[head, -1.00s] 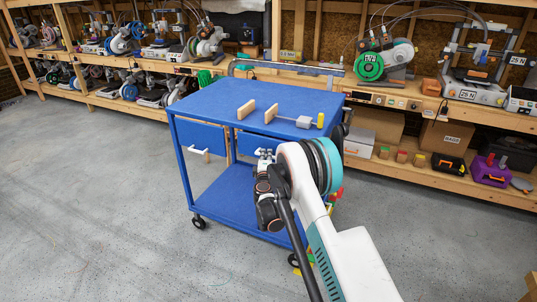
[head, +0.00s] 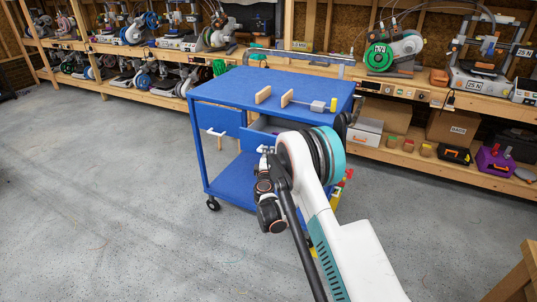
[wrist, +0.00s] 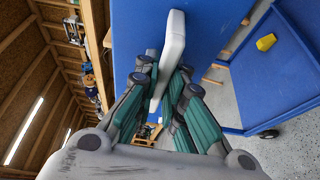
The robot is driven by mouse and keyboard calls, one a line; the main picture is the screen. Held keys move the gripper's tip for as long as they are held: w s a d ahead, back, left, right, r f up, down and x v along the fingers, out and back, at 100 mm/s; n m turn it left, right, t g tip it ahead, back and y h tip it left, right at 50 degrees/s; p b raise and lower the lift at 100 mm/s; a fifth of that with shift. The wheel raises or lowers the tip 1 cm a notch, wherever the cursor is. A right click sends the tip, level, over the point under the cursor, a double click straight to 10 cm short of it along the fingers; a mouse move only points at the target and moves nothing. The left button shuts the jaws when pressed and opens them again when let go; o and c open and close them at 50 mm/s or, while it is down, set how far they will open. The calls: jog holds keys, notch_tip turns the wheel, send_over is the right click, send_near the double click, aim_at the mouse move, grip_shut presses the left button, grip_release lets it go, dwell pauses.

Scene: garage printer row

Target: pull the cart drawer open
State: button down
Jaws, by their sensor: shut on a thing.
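The blue cart (head: 283,83) stands in the middle of the head view. Its right drawer (head: 255,137) stands partly out, with its inside showing behind the top edge of its front. Its left drawer (head: 219,117) looks closed and has a white handle (head: 214,132). My gripper (wrist: 163,78) is shut on the white handle (wrist: 173,40) of the right drawer, whose blue front (wrist: 137,25) shows behind it in the wrist view. In the head view my arm and wrist hide most of the grip and the right part of that drawer.
Two wooden blocks and a grey piece with a yellow end (head: 333,105) lie on the cart top. A long wooden bench (head: 400,91) with printers runs behind. A wooden corner (head: 524,272) shows at lower right. The floor (head: 110,200) at left is clear.

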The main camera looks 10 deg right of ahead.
jog(key=c, duration=1.7)
grip_release()
jog(key=shift+o, duration=0.2)
jog(key=v, duration=0.7)
jog(key=shift+s, duration=0.2)
